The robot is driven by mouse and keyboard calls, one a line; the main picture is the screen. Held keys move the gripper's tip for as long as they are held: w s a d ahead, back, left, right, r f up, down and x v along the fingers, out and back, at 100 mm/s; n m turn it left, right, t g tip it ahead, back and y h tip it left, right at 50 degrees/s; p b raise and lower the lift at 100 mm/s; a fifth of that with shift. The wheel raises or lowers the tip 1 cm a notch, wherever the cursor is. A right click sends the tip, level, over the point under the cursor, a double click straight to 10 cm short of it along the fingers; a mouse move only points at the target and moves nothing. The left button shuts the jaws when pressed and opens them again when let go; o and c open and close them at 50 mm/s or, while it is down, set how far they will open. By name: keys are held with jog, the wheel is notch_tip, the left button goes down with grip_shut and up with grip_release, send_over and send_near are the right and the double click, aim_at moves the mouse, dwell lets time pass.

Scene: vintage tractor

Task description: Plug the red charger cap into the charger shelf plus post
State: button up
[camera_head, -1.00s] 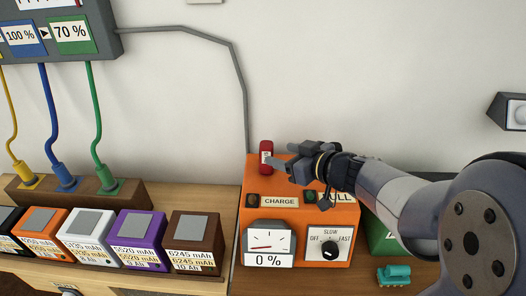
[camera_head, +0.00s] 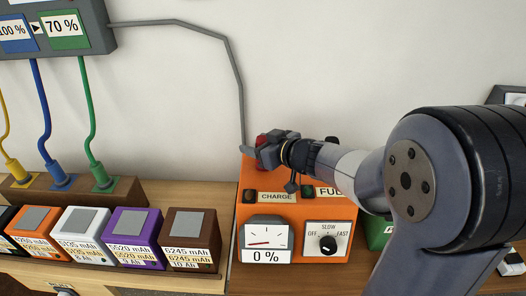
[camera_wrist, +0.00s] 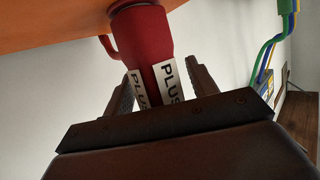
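The red charger cap (camera_head: 261,141) stands at the back left of the orange charger (camera_head: 247,226), mostly hidden by my gripper in the head view. In the wrist view the red cap (camera_wrist: 142,38) shows white PLUS labels and a small side loop. My gripper (camera_head: 262,150) is at the cap. In the wrist view its two dark fingers stand apart on either side of the cap, and I see no clear grip on it. The wide end of the cap is close to the orange surface. I cannot make out the plus post.
The charger has a gauge reading 0 % (camera_head: 266,238) and a dial (camera_head: 328,243). A grey cable (camera_head: 238,80) runs down the wall behind it. Several labelled batteries (camera_head: 133,232) stand on the left, with coloured plugs (camera_head: 102,177) behind. A green box (camera_head: 379,231) is right of the charger.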

jog(key=c, duration=1)
notch_tip(320, 180, up, 10)
jog(key=p, duration=0.4)
jog(key=shift+r, duration=0.1)
notch_tip(320, 180, up, 5)
jog(key=p, duration=0.7)
jog(key=shift+r, duration=0.2)
dwell(0.6)
